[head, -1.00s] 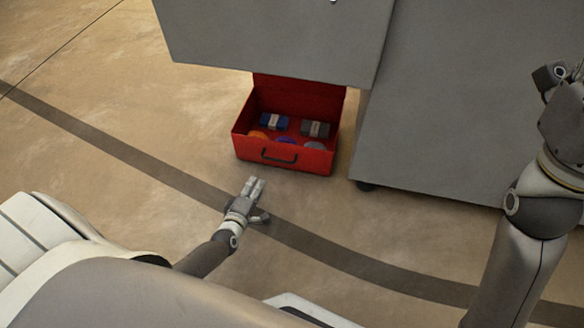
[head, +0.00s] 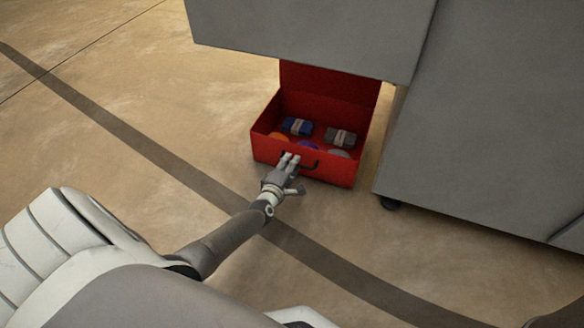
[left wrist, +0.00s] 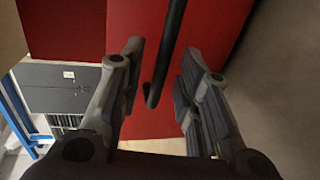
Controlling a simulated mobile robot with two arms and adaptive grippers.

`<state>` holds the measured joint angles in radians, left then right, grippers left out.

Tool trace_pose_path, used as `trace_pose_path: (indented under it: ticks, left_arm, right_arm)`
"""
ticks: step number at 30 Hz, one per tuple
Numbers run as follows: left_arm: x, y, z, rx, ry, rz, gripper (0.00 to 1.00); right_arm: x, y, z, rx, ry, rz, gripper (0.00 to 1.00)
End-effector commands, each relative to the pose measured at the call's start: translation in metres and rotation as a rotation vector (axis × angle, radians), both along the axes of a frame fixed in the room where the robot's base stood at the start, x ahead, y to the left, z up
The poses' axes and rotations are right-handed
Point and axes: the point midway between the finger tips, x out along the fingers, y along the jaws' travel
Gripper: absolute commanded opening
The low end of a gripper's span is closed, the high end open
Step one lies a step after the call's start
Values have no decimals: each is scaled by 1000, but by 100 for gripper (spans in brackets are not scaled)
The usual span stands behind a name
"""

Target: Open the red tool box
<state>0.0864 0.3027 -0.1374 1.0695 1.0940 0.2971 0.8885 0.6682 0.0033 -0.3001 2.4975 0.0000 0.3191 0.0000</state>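The red tool box (head: 328,170) stands on the floor under the grey machine with its lid (head: 330,92) raised and its inside showing. Its dark handle (head: 312,166) is on the near front wall. My left gripper (head: 289,160) is at the left part of that handle, in front of the box. In the left wrist view my left gripper (left wrist: 163,68) has its fingers apart, with the black handle (left wrist: 170,50) between them against the red wall (left wrist: 205,30). No grip on the handle shows. My right gripper is out of view.
In the box lie a blue block (head: 297,126), a grey block (head: 341,137) and some round items. The grey machine's overhang (head: 310,35) covers the space above the lid, and its body (head: 480,130) stands on the right. The floor at left is clear.

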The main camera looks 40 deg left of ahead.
Motion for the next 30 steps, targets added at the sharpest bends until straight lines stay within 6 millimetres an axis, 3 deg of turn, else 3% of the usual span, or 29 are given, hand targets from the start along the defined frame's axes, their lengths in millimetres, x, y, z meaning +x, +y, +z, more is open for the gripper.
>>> trace_pose_path:
  ticks: [4,13,21,30]
  left_arm:
    - [11,2,-4,1,1,-1,31]
    - [14,3,-3,1,1,-1,31]
    - [13,3,-3,1,1,-1,0]
    - [13,3,-3,0,2,-1,0]
  right_arm:
    - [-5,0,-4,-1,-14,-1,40]
    - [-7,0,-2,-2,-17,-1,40]
    - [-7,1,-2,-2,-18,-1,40]
    - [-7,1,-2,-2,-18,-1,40]
